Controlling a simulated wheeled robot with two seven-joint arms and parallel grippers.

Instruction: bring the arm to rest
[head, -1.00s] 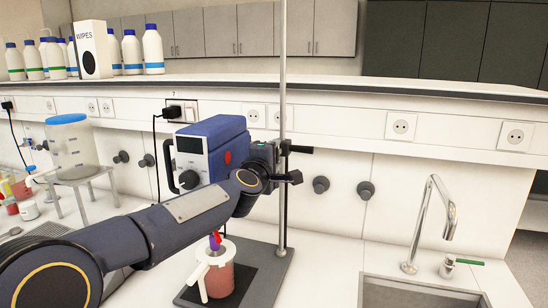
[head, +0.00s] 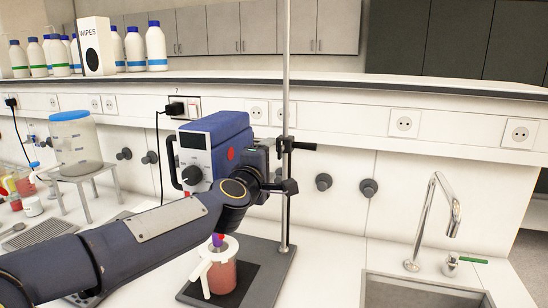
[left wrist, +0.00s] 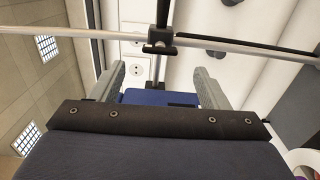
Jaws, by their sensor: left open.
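My left arm crosses the head view from the lower left to the front of the blue overhead stirrer (head: 215,140). My left gripper (left wrist: 160,75) is open and empty in the left wrist view, its two grey fingers well apart. The stirrer's blue body shows between the fingers, and the stand's metal rod crosses beyond them. In the head view the fingers are hard to make out against the stirrer and its clamp. A jug of red juice (head: 222,276) stands on the stand's dark base (head: 262,280), below my forearm. My right gripper is not in view.
The upright stand rod (head: 286,90) and its clamp are close to my wrist. A sink (head: 420,290) with a tap (head: 437,215) is at the right. A clear container (head: 75,145) stands on a metal stand at the left. Bottles and a wipes box (head: 95,47) are on the shelf.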

